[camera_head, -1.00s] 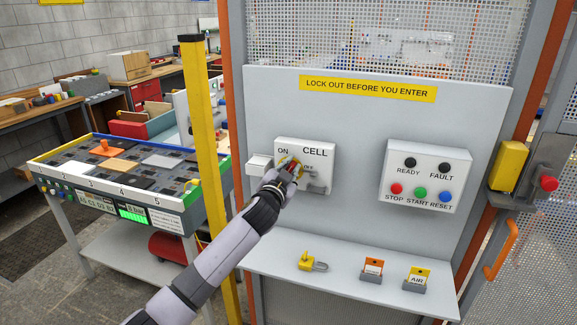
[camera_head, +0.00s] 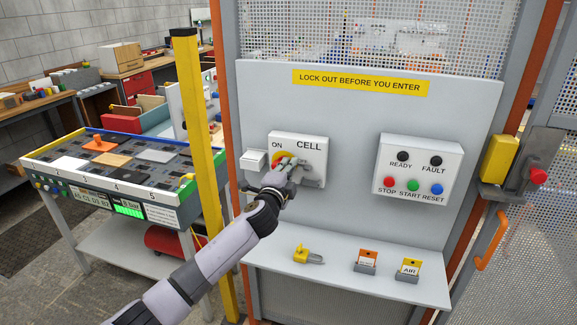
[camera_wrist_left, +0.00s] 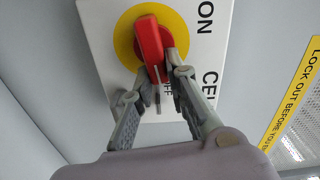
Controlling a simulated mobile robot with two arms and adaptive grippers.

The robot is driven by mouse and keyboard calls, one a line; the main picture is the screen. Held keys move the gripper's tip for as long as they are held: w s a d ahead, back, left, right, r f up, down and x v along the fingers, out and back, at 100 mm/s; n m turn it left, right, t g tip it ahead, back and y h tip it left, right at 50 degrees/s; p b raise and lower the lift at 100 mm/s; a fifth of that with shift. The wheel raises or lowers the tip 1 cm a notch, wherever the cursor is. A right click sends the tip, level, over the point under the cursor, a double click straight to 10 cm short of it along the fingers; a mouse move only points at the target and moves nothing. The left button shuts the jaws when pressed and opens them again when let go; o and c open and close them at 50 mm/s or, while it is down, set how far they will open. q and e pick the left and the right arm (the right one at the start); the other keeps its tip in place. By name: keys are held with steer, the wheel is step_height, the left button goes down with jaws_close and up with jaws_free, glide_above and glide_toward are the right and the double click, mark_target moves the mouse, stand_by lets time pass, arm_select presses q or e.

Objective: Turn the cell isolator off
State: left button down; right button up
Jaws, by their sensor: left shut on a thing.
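The cell isolator (camera_head: 318,160) is a pale box on the grey panel, marked ON and CELL. Its red handle (camera_wrist_left: 149,42) sits on a yellow disc (camera_wrist_left: 124,42) in the left wrist view. My left gripper (camera_head: 288,166) is at the front of the isolator and partly covers the handle in the head view. In the left wrist view the left gripper (camera_wrist_left: 161,82) is shut on the handle's near end, one finger on each side. That end points along the box toward small lettering, partly hidden, that seems to read OFF. My right gripper is not in view.
A button box (camera_head: 418,165) with READY and FAULT lamps is to the right. A shelf (camera_head: 330,277) below holds a yellow padlock (camera_head: 301,254) and two tags (camera_head: 367,260). A yellow post (camera_head: 190,130) stands left, beside a workbench (camera_head: 60,180).

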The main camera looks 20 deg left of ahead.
arm_select(q)
steer(key=shift+f+m, duration=0.25)
steer(key=shift+m, duration=0.55)
steer(key=c, duration=1.6)
jaws_free()
steer(key=shift+o, duration=0.2)
steer(key=s, duration=1.2)
steer(key=shift+a, duration=0.2)
